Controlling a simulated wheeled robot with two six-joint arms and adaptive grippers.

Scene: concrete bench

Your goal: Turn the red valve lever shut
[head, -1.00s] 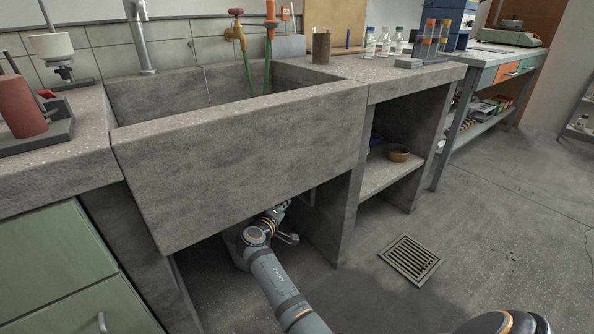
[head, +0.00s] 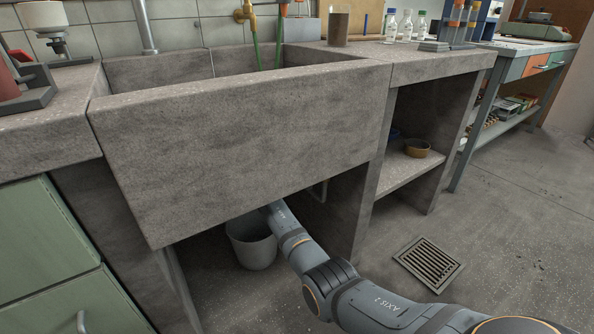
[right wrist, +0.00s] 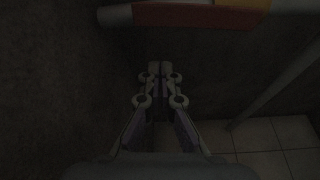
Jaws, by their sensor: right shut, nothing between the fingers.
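In the dim right wrist view, a red bar-shaped lever (right wrist: 190,15) with a grey end at its left crosses the top of the picture. An orange-yellow part (right wrist: 240,3) sits against it at the upper right. My right gripper (right wrist: 160,67) is shut and empty, its fingertips pointing up the picture, below the lever and apart from it in the picture. The depth between them is hard to judge. In the head view my right arm reaches under the concrete sink (head: 240,140), which hides the gripper and the lever. My left gripper is not in view.
A grey bucket (head: 252,242) stands under the sink beside my right arm. A concrete leg (head: 365,190) stands to the right. In the wrist view a pale pipe (right wrist: 275,90) runs diagonally at the right. A floor drain (head: 428,263) lies in open floor.

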